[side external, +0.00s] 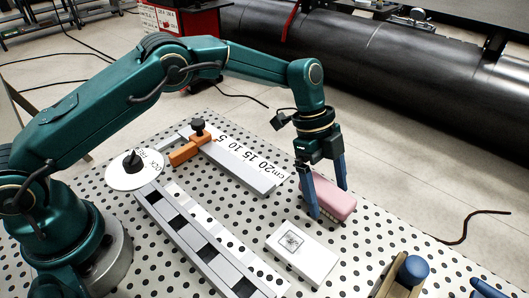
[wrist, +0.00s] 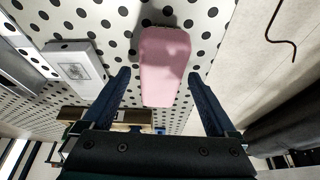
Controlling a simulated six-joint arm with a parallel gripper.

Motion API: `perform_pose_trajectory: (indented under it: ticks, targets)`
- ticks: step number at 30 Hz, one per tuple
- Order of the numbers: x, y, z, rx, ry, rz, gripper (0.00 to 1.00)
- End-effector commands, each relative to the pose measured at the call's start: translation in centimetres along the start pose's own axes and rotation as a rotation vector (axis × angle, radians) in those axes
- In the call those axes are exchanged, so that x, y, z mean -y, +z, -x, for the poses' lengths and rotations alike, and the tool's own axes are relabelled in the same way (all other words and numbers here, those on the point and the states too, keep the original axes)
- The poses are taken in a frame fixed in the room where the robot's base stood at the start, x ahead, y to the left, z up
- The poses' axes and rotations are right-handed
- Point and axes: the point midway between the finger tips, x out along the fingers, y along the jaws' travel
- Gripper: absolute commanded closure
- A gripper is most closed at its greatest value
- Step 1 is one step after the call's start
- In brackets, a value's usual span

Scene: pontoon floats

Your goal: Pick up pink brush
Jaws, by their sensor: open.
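The pink brush (side external: 335,200) lies on the perforated white table, below and beside my gripper in the side external view. Its pink back faces up, and its underside is mostly hidden. My gripper (side external: 330,202) points down with its two blue fingers apart. In the wrist view the brush (wrist: 165,62) lies ahead of and between the lines of the open fingers of my gripper (wrist: 159,75). Nothing is held. I cannot tell whether a finger touches the brush.
A white block with a printed square (side external: 302,253) lies left of the brush. A ruler plate (side external: 240,165) with an orange clamp (side external: 186,152) and a checkered strip (side external: 205,245) lie further left. A blue-knobbed wooden tool (side external: 412,270) is at the front right. The table's right edge is close to the brush.

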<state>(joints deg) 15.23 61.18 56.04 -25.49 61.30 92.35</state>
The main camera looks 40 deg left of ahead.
Motion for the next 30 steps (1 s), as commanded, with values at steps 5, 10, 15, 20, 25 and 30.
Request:
perform_pose_trajectory:
  ticks: [5,10,15,20,25,30]
  targets:
    - [0.00,-0.01,-0.02,0.000,0.000,0.000,0.07]
    - [0.00,0.00,-0.03,0.000,0.000,0.000,0.07]
    - [-0.01,0.08,-0.18,0.000,0.000,0.000,0.07]
    - [-0.01,0.16,-0.39,0.000,0.000,0.001,0.07]
    - [-0.01,0.19,-0.46,0.000,0.000,0.000,0.07]
    - [-0.01,0.19,-0.45,0.000,0.000,0.000,0.15]
